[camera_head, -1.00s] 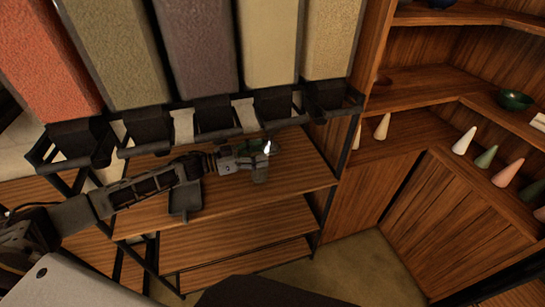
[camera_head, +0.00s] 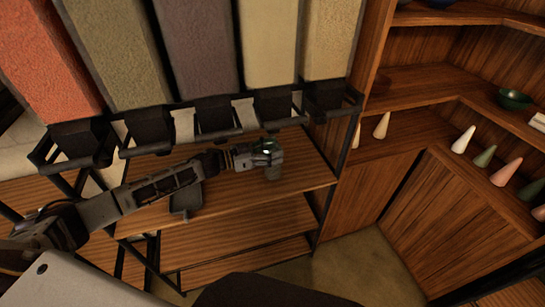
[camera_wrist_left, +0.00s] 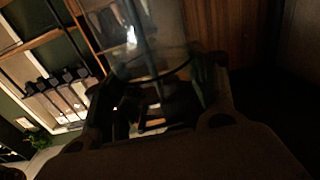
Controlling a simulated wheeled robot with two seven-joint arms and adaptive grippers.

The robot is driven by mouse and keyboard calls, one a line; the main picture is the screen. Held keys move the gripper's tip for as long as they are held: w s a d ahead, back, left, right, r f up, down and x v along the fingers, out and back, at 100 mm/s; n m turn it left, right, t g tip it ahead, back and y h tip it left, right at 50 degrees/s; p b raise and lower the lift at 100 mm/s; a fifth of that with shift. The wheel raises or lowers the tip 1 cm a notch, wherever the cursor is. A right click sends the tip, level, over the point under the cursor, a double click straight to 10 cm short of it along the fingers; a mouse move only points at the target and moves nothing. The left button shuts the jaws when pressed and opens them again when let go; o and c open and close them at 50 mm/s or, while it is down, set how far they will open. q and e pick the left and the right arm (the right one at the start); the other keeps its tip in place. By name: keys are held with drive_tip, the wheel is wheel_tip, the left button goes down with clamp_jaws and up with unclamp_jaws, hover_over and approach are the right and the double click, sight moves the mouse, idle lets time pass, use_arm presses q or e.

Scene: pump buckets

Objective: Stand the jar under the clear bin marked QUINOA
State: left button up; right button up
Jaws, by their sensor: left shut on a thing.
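A clear glass jar (camera_head: 270,143) is at the end of my left arm, partly hidden by the fingers in the head view. My left gripper (camera_head: 267,158) is shut on it. The jar also shows as a see-through cylinder between the dark fingers in the left wrist view (camera_wrist_left: 150,60). It is over the wooden shelf, below and in front of the spout of the beige bin (camera_head: 272,45); I cannot tell whether it touches the shelf. No bin label is readable, so I cannot tell which is QUINOA. My right gripper is not in view.
The wooden shelf (camera_head: 305,175) is bare right of the gripper. Several cones and a green bowl (camera_head: 514,99) stand on shelves at the right.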

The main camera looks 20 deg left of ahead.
use_arm(q)
drive_tip(key=shift+f, duration=1.6)
drive_tip(key=o, duration=1.6)
drive_tip(key=shift+o, duration=0.2)
drive_tip(key=shift+v, duration=0.8)
drive_tip(key=b+v, duration=0.1)
drive_tip(key=v, duration=0.9)
drive_tip(key=shift+a, duration=0.15)
drive_tip(key=shift+s, duration=0.15)
